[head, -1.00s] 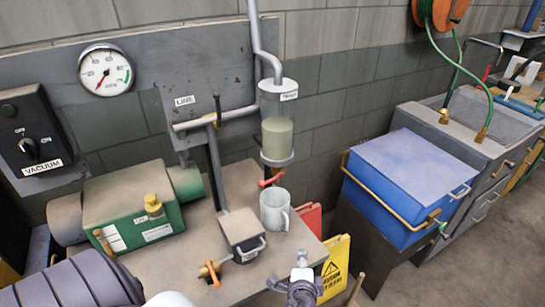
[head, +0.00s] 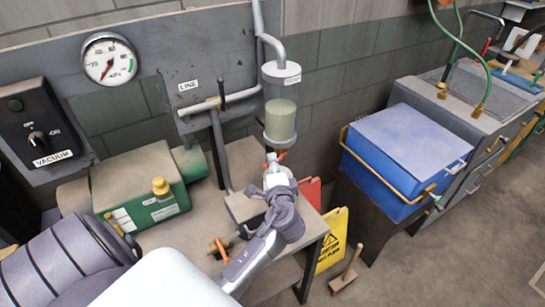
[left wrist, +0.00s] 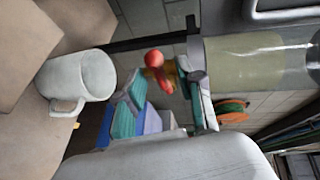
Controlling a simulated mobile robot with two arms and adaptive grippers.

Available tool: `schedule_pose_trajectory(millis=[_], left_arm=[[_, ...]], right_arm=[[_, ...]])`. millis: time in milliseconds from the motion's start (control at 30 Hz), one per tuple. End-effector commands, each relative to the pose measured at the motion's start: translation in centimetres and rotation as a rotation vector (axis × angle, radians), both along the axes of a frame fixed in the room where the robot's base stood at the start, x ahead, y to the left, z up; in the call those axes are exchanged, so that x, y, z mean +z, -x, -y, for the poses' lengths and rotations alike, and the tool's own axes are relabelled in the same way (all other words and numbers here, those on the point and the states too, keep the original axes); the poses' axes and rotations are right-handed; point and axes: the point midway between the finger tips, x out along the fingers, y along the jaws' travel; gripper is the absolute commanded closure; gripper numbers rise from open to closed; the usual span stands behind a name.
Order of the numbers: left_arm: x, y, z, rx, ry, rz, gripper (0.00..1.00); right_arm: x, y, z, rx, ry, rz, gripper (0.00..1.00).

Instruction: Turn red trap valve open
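The red trap valve handle (left wrist: 154,58) sits at the bottom end of the glass trap (left wrist: 250,62), which lies sideways in the left wrist view. In the head view the trap (head: 280,115) hangs upright with pale liquid, and only a bit of red shows under it. My left gripper (head: 273,162) is at the valve, just below the trap. In the left wrist view its teal-padded fingers (left wrist: 165,95) stand apart, with the red handle near the gap between them. I cannot tell whether they touch it. My right gripper is not in view.
A white mug (left wrist: 78,78) stands on the bench beside the valve; my arm hides it in the head view. A blue box (head: 405,165) stands right.

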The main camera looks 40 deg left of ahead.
Motion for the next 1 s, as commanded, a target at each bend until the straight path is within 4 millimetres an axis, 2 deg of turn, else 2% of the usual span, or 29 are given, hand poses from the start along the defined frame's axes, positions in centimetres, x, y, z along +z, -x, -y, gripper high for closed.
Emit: schedule_pose_trajectory(millis=[200,533,767,1000], left_arm=[[-0.3,-1.5,-1.5,-0.001,-0.001,0.001,0.63],[-0.5,-1.7,-1.6,-0.001,0.001,0.001,0.63],[-0.5,-1.7,-1.6,-0.001,0.000,0.000,1.00],[-0.5,-1.7,-1.6,-0.001,0.001,-0.001,1.00]], right_arm=[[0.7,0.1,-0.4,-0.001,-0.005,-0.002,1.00],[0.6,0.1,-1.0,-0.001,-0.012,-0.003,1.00],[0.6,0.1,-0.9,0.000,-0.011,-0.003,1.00],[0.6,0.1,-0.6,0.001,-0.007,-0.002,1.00]])
